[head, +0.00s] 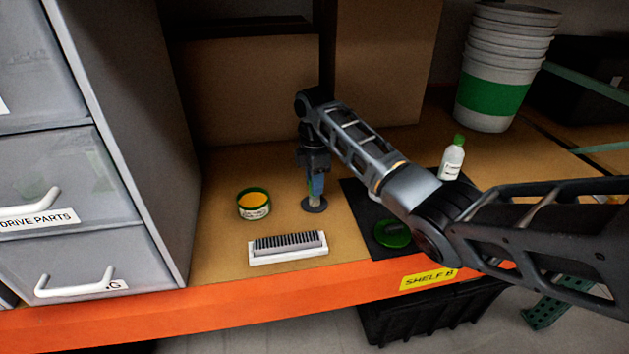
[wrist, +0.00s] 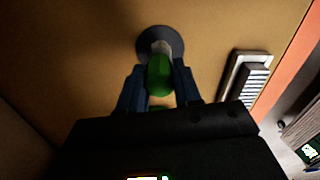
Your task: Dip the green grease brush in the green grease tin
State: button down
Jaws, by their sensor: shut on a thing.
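The green grease tin (head: 253,205) stands open on the shelf, with a green rim, a white label and yellow-orange grease inside. My gripper (head: 315,186) points down to the right of the tin, apart from it. In the wrist view my gripper (wrist: 160,82) is shut on the green grease brush (wrist: 159,76), whose rounded green end shows between the fingers. A pale part of it shows beyond, over a dark round base (head: 314,204). The base also shows in the wrist view (wrist: 174,36). The bristles are hidden; I cannot tell whether the brush still touches the base.
A white block with dark bristles (head: 288,247) lies near the orange shelf edge (head: 230,312). A black mat (head: 357,205) with a green disc (head: 392,234) is at right, partly under my arm. A white bottle (head: 452,161) and stacked buckets (head: 493,105) stand farther right. Grey drawers (head: 62,180) bound the left.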

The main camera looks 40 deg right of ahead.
jog(key=shift+r, duration=0.15)
notch_tip(320, 180, up, 7)
jog(key=p, duration=0.7)
jog(key=shift+r, duration=1.35)
